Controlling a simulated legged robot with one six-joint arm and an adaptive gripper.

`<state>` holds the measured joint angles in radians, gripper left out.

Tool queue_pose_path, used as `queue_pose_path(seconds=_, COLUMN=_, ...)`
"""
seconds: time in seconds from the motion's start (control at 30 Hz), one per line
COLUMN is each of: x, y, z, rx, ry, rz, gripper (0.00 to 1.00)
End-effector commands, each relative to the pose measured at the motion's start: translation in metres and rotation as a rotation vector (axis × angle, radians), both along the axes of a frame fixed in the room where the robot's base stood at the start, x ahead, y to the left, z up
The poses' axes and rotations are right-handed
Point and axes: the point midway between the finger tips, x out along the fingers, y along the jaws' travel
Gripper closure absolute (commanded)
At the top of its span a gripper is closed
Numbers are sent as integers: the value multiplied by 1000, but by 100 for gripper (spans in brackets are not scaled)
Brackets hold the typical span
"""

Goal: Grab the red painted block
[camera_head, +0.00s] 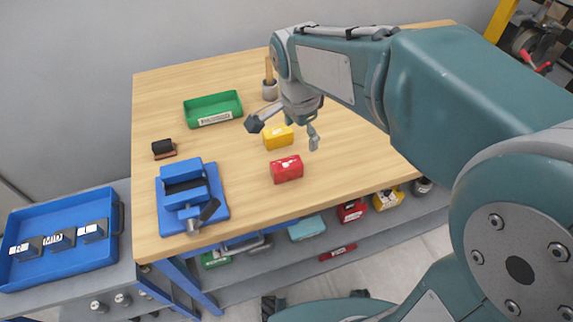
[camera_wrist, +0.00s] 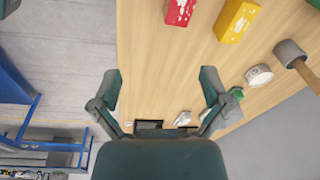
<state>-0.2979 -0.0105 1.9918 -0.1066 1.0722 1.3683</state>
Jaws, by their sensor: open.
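The red painted block (camera_head: 287,169) lies on the wooden table near its front edge, with white marks on its top. In the wrist view the red block (camera_wrist: 180,12) is at the top edge, partly cut off. A yellow block (camera_head: 278,137) sits just behind it, and also shows to its right in the wrist view (camera_wrist: 236,20). My gripper (camera_head: 284,132) is open and empty, above the table around the yellow block's place in the picture. In the wrist view its fingers (camera_wrist: 158,85) are spread wide with nothing between them, apart from the red block.
A green tray (camera_head: 212,120) and a blue vise (camera_head: 190,216) stand on the left, with a small black-topped object (camera_head: 163,148) between. A wooden-handled tool (camera_head: 269,72) is at the back. A blue tray (camera_head: 91,257) holds labelled blocks at far left. Table right of the red block looks clear.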

Motion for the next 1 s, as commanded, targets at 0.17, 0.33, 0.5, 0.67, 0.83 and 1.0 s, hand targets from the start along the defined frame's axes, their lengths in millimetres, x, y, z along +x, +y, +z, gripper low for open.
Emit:
queue_pose_path(seconds=0.17, x=22, y=27, z=-23, rx=-21, ry=44, rz=-175, gripper=3)
queue_pose_path(seconds=0.33, x=31, y=38, z=-33, rx=-33, ry=56, rz=-261, gripper=3)
queue_pose_path(seconds=0.5, x=32, y=36, z=-52, rx=-36, ry=60, rz=-274, gripper=3)
queue_pose_path(seconds=0.67, x=33, y=33, z=-78, rx=-34, ry=60, rz=-273, gripper=3)
queue_pose_path(seconds=0.83, x=34, y=32, z=-91, rx=-34, ry=58, rz=-272, gripper=3)
queue_pose_path(seconds=1.0, x=36, y=29, z=-116, rx=-36, ry=60, rz=-272, gripper=3)
